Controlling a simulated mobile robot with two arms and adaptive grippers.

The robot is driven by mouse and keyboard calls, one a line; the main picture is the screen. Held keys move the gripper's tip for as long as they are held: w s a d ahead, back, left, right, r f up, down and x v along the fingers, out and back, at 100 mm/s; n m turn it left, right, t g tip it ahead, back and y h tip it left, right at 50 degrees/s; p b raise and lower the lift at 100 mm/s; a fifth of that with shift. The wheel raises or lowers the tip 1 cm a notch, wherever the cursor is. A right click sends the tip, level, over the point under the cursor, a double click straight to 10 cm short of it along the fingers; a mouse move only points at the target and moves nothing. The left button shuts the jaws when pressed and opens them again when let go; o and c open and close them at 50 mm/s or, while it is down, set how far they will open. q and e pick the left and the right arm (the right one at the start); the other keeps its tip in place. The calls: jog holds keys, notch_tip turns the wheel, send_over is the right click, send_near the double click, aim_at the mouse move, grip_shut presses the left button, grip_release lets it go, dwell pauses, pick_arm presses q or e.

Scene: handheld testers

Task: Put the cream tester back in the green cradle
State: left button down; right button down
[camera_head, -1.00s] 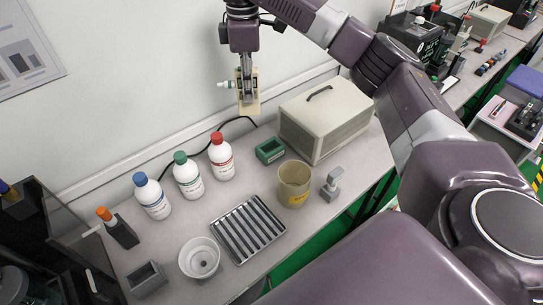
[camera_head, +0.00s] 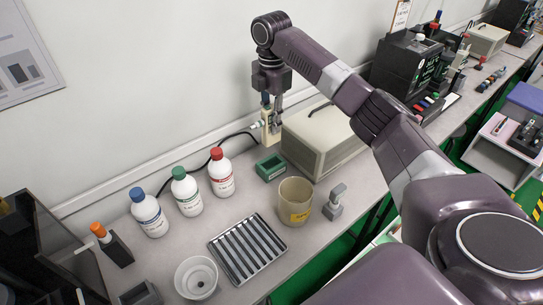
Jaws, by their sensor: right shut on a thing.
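The cream tester (camera_head: 267,136) hangs upright in my right gripper (camera_head: 271,112), which is shut on it. The tester is just above and behind the green cradle (camera_head: 270,168), apart from it as far as this view shows. A dark cable (camera_head: 233,137) runs from near the tester down along the wall. The green cradle is a small open box on the bench, left of the beige instrument case. It looks empty. My left gripper is not in view.
The beige case (camera_head: 325,140) stands close on the right of the cradle. A tan beaker (camera_head: 295,201) and a grey stand (camera_head: 336,200) are in front. Several capped bottles (camera_head: 186,192), a ribbed tray (camera_head: 247,248) and a white bowl (camera_head: 196,277) lie to the left.

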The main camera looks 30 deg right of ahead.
notch_tip(320, 180, down, 13)
jog(key=shift+r+p, duration=0.1)
jog(key=shift+p, duration=0.45)
jog(key=c, duration=1.7)
grip_release()
jog(key=shift+f, duration=0.2)
jog(key=shift+c, duration=0.2)
jog(key=shift+r, duration=0.15)
notch_tip(320, 180, up, 12)
jog(key=shift+r+b, duration=0.1)
jog(key=shift+b, duration=0.45)
